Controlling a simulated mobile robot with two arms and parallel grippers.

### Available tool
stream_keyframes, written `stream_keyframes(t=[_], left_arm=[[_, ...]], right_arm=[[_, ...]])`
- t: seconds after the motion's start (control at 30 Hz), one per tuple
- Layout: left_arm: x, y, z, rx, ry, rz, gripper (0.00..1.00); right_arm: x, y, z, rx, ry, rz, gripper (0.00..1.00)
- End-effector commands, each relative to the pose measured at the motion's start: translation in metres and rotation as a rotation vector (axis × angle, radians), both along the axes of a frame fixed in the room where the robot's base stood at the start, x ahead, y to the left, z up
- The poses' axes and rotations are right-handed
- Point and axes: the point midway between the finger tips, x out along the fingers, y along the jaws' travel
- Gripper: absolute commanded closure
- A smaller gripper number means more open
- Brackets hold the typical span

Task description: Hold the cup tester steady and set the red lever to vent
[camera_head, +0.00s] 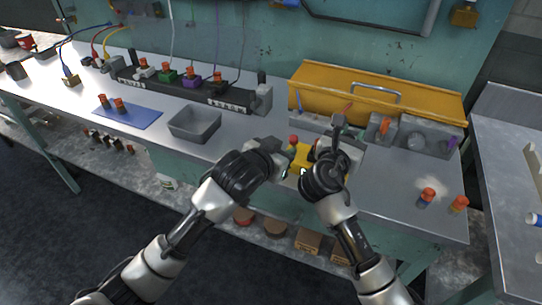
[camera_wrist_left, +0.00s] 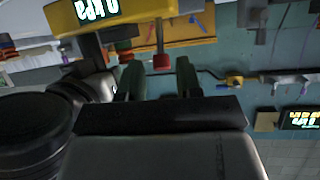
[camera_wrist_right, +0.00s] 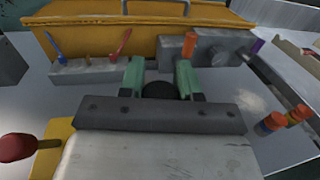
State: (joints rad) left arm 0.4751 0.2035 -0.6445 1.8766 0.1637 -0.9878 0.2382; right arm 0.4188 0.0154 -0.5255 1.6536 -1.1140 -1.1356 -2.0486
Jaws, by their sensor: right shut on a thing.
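The yellow cup tester (camera_head: 301,160) is at the bench's front edge between my two grippers, partly hidden by them. Its lever has a red knob (camera_head: 293,139) on top. In the left wrist view, the tester's yellow body with a lit green display (camera_wrist_left: 98,10) is at the top. The red knob (camera_wrist_left: 161,62) shows between and just beyond the fingertips of my open left gripper (camera_wrist_left: 159,72); contact cannot be told. My right gripper (camera_wrist_right: 159,72) is shut on a dark round part (camera_wrist_right: 159,90) by the tester. The red knob (camera_wrist_right: 18,147) is at lower left there.
A yellow toolbox (camera_head: 380,92) stands behind, with grey holders (camera_head: 410,138) before it. A grey tray (camera_head: 195,123) and blue mat (camera_head: 128,111) lie to the left. Two orange-capped pieces (camera_head: 427,197) stand at right. The bench between tray and tester is clear.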

Motion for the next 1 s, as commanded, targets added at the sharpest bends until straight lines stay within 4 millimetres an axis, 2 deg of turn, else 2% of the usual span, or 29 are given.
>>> stream_keyframes(t=[0.1,0.3,0.77,0.8,0.97,1.0], left_arm=[[-0.018,0.010,0.009,-0.001,-0.002,0.000,0.65],[-0.037,0.020,0.018,0.000,0.000,0.000,0.65],[-0.042,0.022,0.020,-0.001,0.000,0.000,0.65],[-0.042,0.022,0.020,-0.001,0.000,0.000,0.65],[-0.041,0.022,0.020,-0.001,0.000,0.000,0.65],[-0.041,0.022,0.020,-0.001,0.000,0.000,0.65]], right_arm=[[0.000,0.000,0.000,0.000,0.000,0.000,1.00],[0.000,0.000,0.000,0.000,0.000,0.000,1.00],[0.000,0.000,0.000,0.000,0.000,0.000,1.00],[0.000,0.000,0.000,0.000,0.000,0.000,0.63],[0.000,0.000,0.000,0.000,0.000,0.000,0.38],[0.000,0.000,0.000,0.000,0.000,0.000,0.37]])
